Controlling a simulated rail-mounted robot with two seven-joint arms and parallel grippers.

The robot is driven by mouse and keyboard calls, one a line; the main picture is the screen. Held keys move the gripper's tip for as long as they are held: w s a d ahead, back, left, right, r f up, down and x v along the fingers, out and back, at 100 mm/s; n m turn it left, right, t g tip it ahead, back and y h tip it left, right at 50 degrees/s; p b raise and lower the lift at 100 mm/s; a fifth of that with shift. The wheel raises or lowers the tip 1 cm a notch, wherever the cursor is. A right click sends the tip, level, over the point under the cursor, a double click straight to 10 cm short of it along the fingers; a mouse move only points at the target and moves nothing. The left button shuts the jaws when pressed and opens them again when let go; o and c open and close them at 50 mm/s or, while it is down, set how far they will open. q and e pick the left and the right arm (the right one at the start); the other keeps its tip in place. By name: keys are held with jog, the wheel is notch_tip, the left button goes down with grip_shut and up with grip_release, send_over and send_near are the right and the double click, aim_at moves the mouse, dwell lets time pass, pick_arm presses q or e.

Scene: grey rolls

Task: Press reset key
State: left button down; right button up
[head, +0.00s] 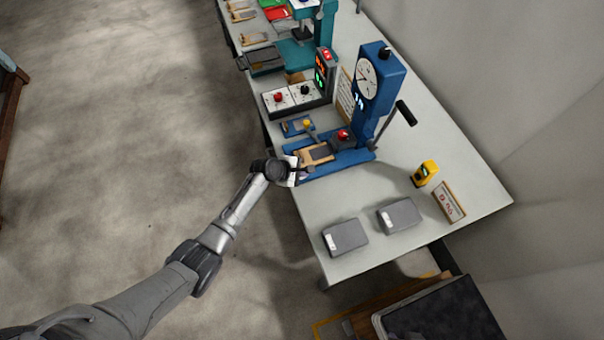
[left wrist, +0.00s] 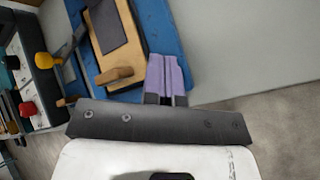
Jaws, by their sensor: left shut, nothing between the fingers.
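My left gripper (head: 304,172) is at the near front edge of the blue press base (head: 345,162), beside a tan wooden block with a grey pad (head: 316,153). In the left wrist view its purple fingers (left wrist: 166,75) are together and empty, close to the wooden block (left wrist: 115,45). I cannot read a label marking the reset key. Candidate controls are a red button (head: 343,135) on the press, a control box (head: 291,98) with red and black knobs, and a yellow knob (head: 306,123). A display unit (head: 325,70) with red and green digits stands behind the box. My right gripper is not in view.
The blue press column (head: 372,90) carries a dial and a side lever (head: 405,113). Two grey boxes (head: 345,236) (head: 399,215), a yellow device (head: 424,173) and a sign (head: 449,202) lie on the table's right part. A teal press (head: 300,50) stands at the back.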

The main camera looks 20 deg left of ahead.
pick_arm(q)
jog(key=shift+f, duration=0.25)
dwell(0.4)
jog(key=shift+r, duration=0.15)
jog(key=shift+r+p, duration=0.7)
jog(key=shift+p, duration=0.15)
jog(key=shift+r, duration=0.1)
notch_tip(320, 180, up, 5)
jog(key=p, duration=0.5)
jog(key=shift+p, duration=0.4)
